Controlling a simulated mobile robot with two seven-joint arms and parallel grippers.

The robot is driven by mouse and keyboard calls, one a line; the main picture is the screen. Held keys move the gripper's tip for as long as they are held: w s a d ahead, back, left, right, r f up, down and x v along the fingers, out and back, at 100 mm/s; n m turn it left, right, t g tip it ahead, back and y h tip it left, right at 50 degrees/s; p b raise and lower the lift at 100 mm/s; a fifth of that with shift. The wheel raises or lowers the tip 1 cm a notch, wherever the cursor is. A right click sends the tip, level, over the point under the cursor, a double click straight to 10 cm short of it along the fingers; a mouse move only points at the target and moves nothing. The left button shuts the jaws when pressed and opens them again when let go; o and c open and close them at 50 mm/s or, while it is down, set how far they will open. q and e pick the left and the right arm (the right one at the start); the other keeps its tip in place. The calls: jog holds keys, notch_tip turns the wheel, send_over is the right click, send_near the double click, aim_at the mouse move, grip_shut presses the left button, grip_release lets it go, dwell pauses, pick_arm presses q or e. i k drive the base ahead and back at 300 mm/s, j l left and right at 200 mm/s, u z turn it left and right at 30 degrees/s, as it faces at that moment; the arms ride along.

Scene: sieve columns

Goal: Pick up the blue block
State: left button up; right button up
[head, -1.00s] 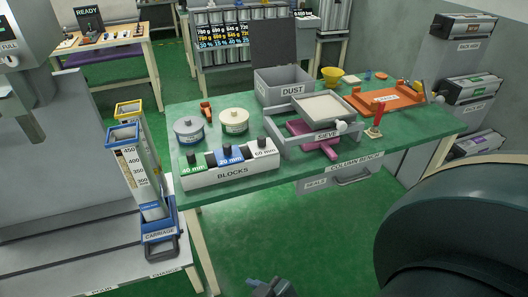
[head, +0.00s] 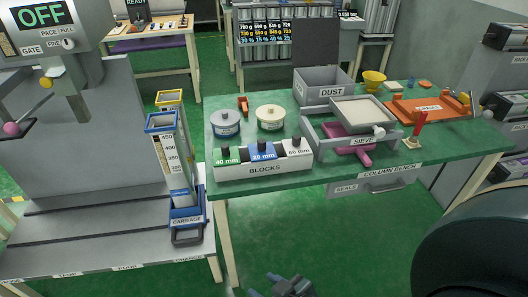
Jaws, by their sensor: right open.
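The blue block (head: 262,152), marked 20 mm with a black knob on top, sits in the middle slot of the white BLOCKS rack (head: 265,169). A green block (head: 227,157) marked 40 mm is on its left, and a white block (head: 294,147) marked 60 mm is on its right. The rack stands at the front left of the green column bench. My right gripper (head: 268,284) is open at the bottom edge, over the floor, in front of and below the bench, well apart from the block. My left gripper is out of view.
Behind the rack stand a grey-blue pot (head: 226,122) and a cream pot (head: 271,117). The sieve (head: 350,138) is to its right, the dust bin (head: 322,87) behind. The carriage (head: 187,219) with tall columns stands left of the bench. Green floor is clear in front.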

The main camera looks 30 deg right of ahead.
aim_at(263, 151)
jog(key=l+z, duration=0.15)
jog(key=l, duration=1.6)
